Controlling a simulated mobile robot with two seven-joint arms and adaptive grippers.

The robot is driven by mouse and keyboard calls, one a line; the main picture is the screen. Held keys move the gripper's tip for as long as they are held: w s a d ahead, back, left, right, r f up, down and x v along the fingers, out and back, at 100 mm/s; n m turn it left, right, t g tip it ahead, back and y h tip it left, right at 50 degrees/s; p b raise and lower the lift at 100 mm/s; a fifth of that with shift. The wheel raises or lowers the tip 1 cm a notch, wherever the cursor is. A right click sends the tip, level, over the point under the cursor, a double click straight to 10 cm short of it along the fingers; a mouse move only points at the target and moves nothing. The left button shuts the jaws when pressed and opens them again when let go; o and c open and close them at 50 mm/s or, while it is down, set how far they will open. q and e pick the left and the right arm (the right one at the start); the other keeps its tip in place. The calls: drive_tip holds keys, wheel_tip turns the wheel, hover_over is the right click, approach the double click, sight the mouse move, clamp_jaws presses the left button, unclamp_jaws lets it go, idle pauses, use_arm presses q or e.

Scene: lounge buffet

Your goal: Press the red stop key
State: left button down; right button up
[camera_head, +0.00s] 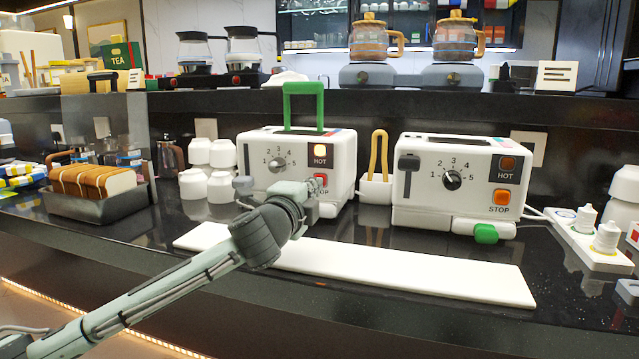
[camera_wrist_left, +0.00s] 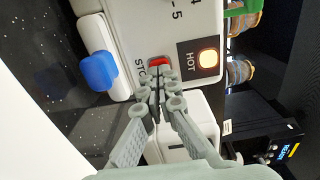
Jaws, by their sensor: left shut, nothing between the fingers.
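The red stop key (camera_head: 320,179) is on the front of the left white toaster (camera_head: 261,151), below a lit HOT lamp (camera_head: 320,150). In the left wrist view the red key (camera_wrist_left: 159,62) shows just beyond my fingertips, partly covered by them. My left gripper (camera_head: 314,188) is shut and empty, its tips at the lower edge of the key. I cannot tell whether they touch it. The STOP label is partly hidden by the gripper. My right gripper is not in view.
A second toaster (camera_head: 456,182) with an orange stop key (camera_head: 501,197) stands to the right. Wooden tongs (camera_head: 378,155) stand between the toasters. White cups (camera_head: 222,154) and a bread tin (camera_head: 98,209) are at left. A long white board (camera_head: 400,275) lies in front.

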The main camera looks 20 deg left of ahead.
use_arm(q)
drive_tip(key=shift+w, duration=0.75)
idle(0.6)
drive_tip(key=shift+s, duration=0.1)
drive_tip(key=shift+s+a+p, duration=0.1)
drive_tip(key=shift+s+p, duration=0.55)
drive_tip(key=shift+s, duration=2.3)
